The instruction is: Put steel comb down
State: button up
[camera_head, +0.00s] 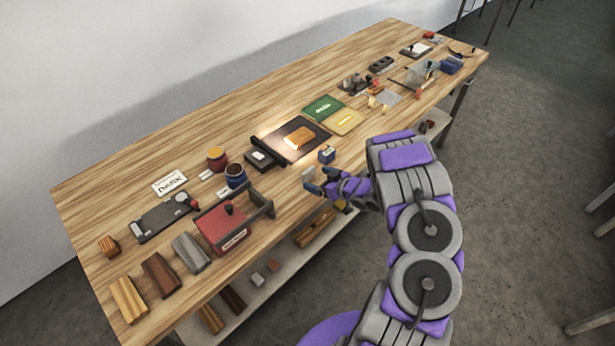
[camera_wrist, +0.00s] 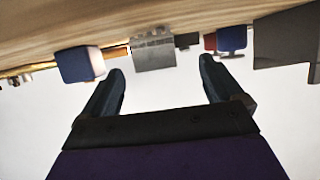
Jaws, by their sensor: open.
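The steel comb appears to be the small grey metal block (camera_wrist: 153,48) at the table edge in the wrist view. In the head view a small pale grey piece (camera_head: 308,174) stands on the wooden table beside my fingertips. My gripper (camera_head: 320,181) is at the table's front edge. In the wrist view my gripper (camera_wrist: 161,72) has its two dark fingers spread wide, with nothing between them. The grey block is just beyond the fingertips, apart from them, and seems to rest on the tabletop.
A small blue block (camera_head: 326,155) stands close behind the gripper; it also shows in the wrist view (camera_wrist: 78,65). A red box with a dark handle (camera_head: 222,228) is to the left. A dark mat (camera_head: 283,147) holds a lit orange-brown block. Bare wood (camera_head: 120,190) lies at the back left.

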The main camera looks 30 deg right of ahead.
aim_at(310, 173)
jog(key=shift+w+d+r+b+x, duration=0.1)
jog(key=shift+d+b+x, duration=0.1)
jog(key=shift+x, duration=1.2)
jog(key=shift+w+d+r+b+x, duration=0.1)
jog(key=shift+b+x, duration=0.1)
jog(key=shift+x, duration=1.2)
jog(key=shift+w+d+r+b+x, duration=0.1)
jog(key=shift+b+x, duration=0.1)
jog(key=shift+x, duration=1.2)
jog(key=shift+s, duration=0.1)
jog(key=c, duration=1.2)
jog(key=shift+c, duration=0.2)
